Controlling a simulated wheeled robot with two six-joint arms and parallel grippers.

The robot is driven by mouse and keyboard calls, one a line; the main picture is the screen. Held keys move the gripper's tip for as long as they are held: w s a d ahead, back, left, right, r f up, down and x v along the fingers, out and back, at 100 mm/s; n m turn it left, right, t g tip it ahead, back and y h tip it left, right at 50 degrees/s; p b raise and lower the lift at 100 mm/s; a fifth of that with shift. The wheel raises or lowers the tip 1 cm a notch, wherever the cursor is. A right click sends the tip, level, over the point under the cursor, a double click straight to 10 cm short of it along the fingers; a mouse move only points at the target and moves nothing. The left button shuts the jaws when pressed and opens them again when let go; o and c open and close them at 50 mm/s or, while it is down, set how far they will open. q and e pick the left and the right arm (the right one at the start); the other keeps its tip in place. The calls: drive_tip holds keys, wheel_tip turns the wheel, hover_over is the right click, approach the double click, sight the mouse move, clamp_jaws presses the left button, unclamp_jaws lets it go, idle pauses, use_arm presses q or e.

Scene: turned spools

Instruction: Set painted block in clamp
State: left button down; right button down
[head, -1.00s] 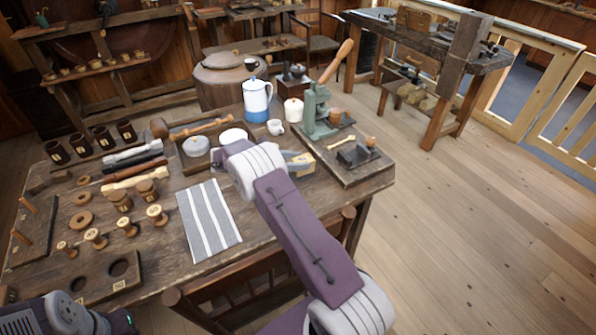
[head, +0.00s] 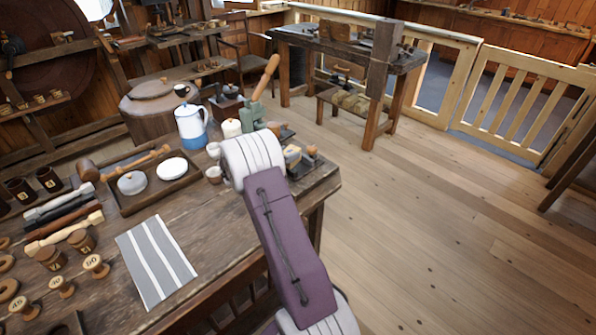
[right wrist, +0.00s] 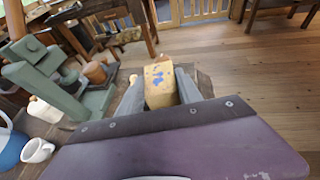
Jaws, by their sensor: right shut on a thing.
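The painted block (right wrist: 160,85), yellow-tan with blue patches, is held between the two fingers of my right gripper (right wrist: 158,95). In the head view the block (head: 292,154) shows only partly past my white wrist, over the right end of the near table. A green lever press (head: 252,113) with a wooden handle stands just behind my right arm; it also shows at left in the wrist view (right wrist: 62,75). A tall wooden upright like a vise jaw (head: 384,55) stands at the far bench. I cannot tell which is the clamp. My left gripper is out of view.
The near table (head: 215,225) holds a blue-and-white jug (head: 191,127), a tray (head: 190,178), a striped cloth (head: 155,262) and several spools. Wooden floor (head: 450,220) is open at right, bounded by a gate (head: 520,105).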

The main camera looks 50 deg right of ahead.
sight(294, 151)
drive_tip(key=s+d+r+m+g, duration=0.2)
drive_tip(key=s+d+r+g, duration=0.15)
drive_tip(key=s+d, duration=0.55)
drive_tip(key=shift+t, duration=0.45)
drive_tip(key=w+a+f, duration=0.1)
drive_tip(key=w+f, duration=0.1)
drive_tip(key=w, duration=0.1)
drive_tip(key=w+f, duration=0.2)
drive_tip(key=w, duration=0.2)
drive_tip(key=w+a+f, duration=0.1)
drive_tip(key=w+f, duration=0.2)
drive_tip(key=w, duration=0.1)
drive_tip(key=shift+w+a, duration=0.1)
drive_tip(key=shift+a, duration=0.25)
drive_tip(key=shift+f+b, duration=0.35)
drive_tip(key=shift+f, duration=1.7)
drive_tip(key=shift+f, duration=0.2)
drive_tip(key=c, duration=0.8)
unclamp_jaws()
